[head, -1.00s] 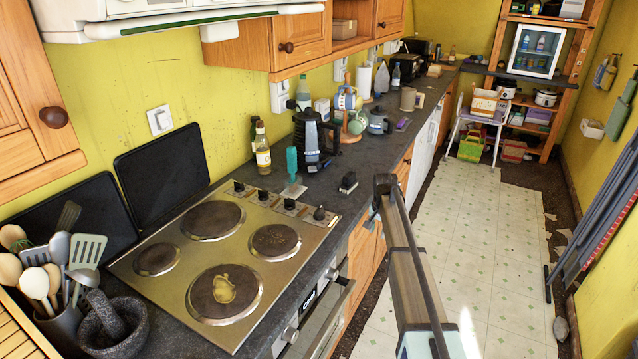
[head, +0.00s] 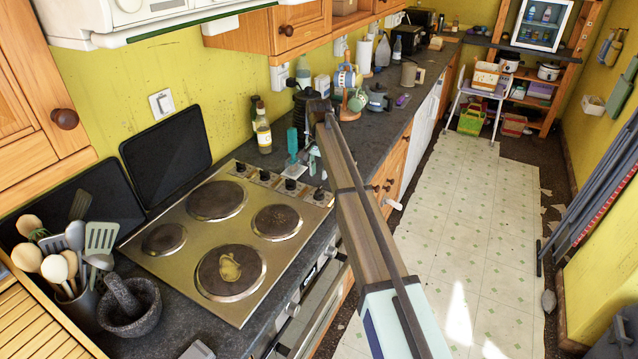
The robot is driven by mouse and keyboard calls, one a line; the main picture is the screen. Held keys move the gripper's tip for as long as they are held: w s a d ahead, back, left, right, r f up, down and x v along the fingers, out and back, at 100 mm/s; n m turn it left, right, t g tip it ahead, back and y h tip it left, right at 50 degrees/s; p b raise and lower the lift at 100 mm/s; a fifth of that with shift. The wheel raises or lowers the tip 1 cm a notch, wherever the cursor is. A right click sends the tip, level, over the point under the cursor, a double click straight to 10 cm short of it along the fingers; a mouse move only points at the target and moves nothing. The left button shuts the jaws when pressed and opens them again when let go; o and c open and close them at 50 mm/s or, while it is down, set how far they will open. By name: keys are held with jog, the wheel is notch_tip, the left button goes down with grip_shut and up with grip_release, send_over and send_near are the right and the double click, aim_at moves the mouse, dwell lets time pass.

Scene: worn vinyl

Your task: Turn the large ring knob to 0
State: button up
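The steel hob (head: 190,262) has a row of black knobs along its far right edge: one (head: 240,167) at the left end, two in the middle (head: 264,175) (head: 290,184), and one (head: 319,193) at the right end. I cannot tell which is the large ring knob, and their pointers and markings are too small to read. The plates differ in size; two larger ones (head: 217,200) (head: 230,272) show. My gripper (head: 311,165) points down just above the right-hand knobs. Its fingers are small and partly hidden by my arm; contact is unclear.
A sauce bottle (head: 263,134) stands behind the hob. A dark coffee maker is partly hidden behind my arm. A mortar (head: 130,310) and utensil pot (head: 78,308) stand at front left.

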aim_at(319, 189)
jog(key=shift+f+b, duration=1.4)
jog(key=shift+f, duration=2.05)
jog(key=shift+f, duration=0.1)
jog(key=shift+c, duration=0.3)
grip_shut()
